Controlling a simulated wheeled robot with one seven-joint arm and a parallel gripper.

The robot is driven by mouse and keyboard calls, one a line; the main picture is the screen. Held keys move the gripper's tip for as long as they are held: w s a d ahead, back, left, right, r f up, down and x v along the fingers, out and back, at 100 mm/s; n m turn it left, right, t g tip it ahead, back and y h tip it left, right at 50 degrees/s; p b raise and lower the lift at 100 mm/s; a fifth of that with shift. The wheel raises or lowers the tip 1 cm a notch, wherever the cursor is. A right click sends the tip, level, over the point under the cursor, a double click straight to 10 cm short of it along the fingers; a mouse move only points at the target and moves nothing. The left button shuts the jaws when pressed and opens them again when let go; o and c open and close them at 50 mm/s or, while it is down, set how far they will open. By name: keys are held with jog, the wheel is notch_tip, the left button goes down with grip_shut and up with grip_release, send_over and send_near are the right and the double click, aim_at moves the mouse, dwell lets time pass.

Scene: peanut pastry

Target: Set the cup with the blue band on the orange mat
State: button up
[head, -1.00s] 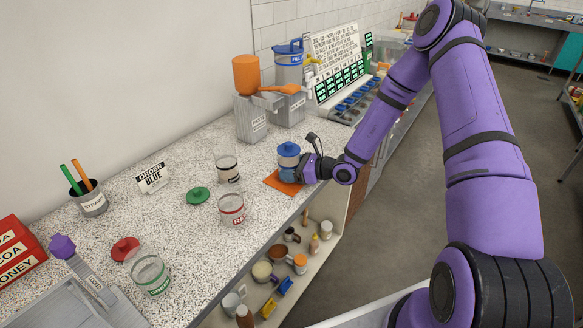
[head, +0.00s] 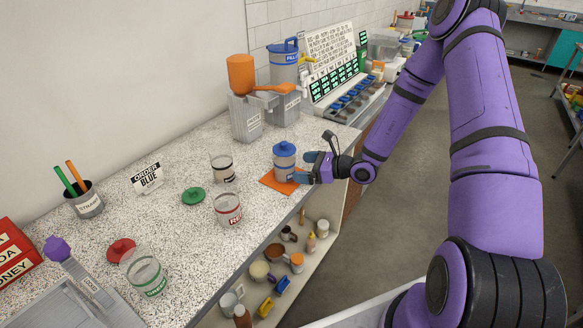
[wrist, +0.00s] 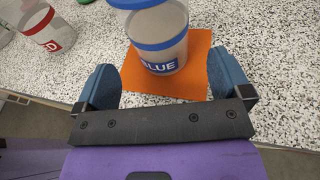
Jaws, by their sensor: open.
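The cup with the blue band (head: 284,163) stands upright on the orange mat (head: 268,181), with a blue lid on top. In the wrist view the cup (wrist: 160,62) reads BLUE on its band, and bare orange mat (wrist: 199,62) shows around its base. My gripper (head: 307,167) is just to the right of the cup. Its blue fingers (wrist: 165,82) are spread wide and apart from the cup, with nothing between them.
A red-banded cup (head: 228,209), a black-banded cup (head: 223,168) and a green-banded cup (head: 146,275) stand to the left. A green lid (head: 193,195) and a red lid (head: 121,250) lie near them. A grey dispenser (head: 246,118) stands behind. Shelves (head: 290,245) are below the counter edge.

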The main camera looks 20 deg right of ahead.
jog(key=v, duration=0.6)
jog(key=s+a+r+n+g+h, duration=0.1)
jog(key=s+a+r+n+g, duration=0.3)
jog(key=r, duration=0.3)
jog(key=s+a+r+n+g, duration=0.1)
jog(key=s+r+n+g, duration=0.1)
jog(key=s+r+n, duration=0.3)
jog(key=s+a+r+n+g+h, duration=0.1)
jog(key=s+a+r+n+g, duration=0.15)
jog(key=r+n, duration=0.45)
jog(key=s+d+r+n+t+h, duration=0.2)
jog(key=s+r+n+h, duration=0.3)
jog(key=s+r, duration=0.3)
jog(key=s+d+r+n+t+h, duration=0.2)
jog(key=s+d+r+n+h, duration=0.1)
jog(key=s+r, duration=0.5)
jog(key=shift+s+n+h, duration=0.9)
jog(key=shift+s, duration=0.2)
